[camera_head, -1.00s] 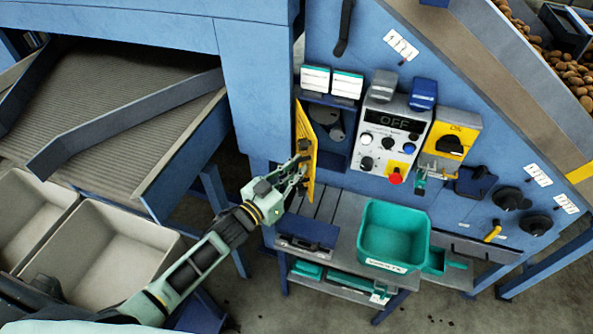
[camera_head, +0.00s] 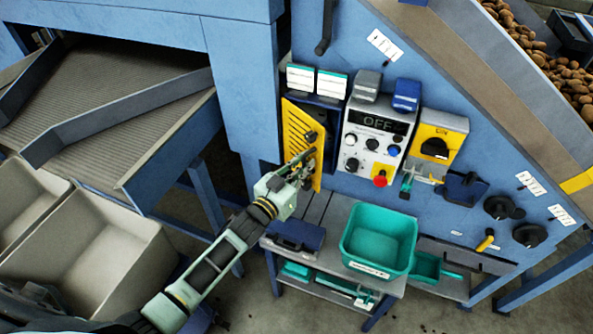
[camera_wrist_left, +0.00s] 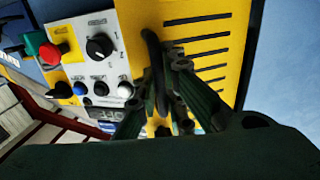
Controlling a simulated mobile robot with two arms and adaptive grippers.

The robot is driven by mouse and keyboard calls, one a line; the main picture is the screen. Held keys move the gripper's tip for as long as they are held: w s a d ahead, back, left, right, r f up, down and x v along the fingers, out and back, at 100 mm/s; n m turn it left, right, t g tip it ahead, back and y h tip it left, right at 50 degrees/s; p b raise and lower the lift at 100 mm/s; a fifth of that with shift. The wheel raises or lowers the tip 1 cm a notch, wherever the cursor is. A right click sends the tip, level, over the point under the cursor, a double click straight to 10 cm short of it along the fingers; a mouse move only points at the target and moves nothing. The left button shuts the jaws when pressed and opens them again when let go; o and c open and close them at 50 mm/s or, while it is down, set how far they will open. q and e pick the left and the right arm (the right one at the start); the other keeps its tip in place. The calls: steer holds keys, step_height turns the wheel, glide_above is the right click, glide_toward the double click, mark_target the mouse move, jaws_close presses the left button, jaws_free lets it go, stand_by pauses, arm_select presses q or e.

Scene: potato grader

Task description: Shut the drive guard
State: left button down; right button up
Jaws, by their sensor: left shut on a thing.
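The drive guard (camera_head: 298,130) is a yellow slotted panel left of the control box, hinged along its left side. It stands partly open at an angle, with a dark recess showing behind its right edge. My left gripper (camera_head: 304,164) is at the guard's lower right part, shut on its black handle. In the left wrist view the guard (camera_wrist_left: 233,45) fills the upper right, and the dark handle (camera_wrist_left: 153,50) runs between the fingers of the gripper (camera_wrist_left: 164,75). The gripper hides part of the handle. My right gripper is in neither view.
The control box (camera_head: 355,150) with its OFF display and red button sits close right of the guard. A yellow switch box (camera_head: 452,128) hangs further right. A teal bin (camera_head: 378,268) and a dark blue case (camera_head: 292,240) stand on the bench below.

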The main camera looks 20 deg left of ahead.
mark_target(317, 163)
arm_select(q)
steer(key=w+d+b, duration=0.1)
steer(key=w+d, duration=0.1)
steer(key=w+d+b, duration=0.1)
steer(key=w, duration=0.1)
steer(key=shift+w+d+f, duration=0.1)
steer(key=shift+d, duration=0.25)
steer(key=shift+b+x, duration=0.4)
steer(key=shift+x, duration=0.35)
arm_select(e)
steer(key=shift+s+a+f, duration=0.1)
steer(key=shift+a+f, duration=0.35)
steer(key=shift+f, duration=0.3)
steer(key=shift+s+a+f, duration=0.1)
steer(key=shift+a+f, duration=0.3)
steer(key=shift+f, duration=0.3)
arm_select(q)
steer(key=c, duration=2.1)
jaws_free()
steer(key=shift+d, duration=0.15)
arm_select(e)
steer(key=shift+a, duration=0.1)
arm_select(q)
steer(key=v, duration=1.2)
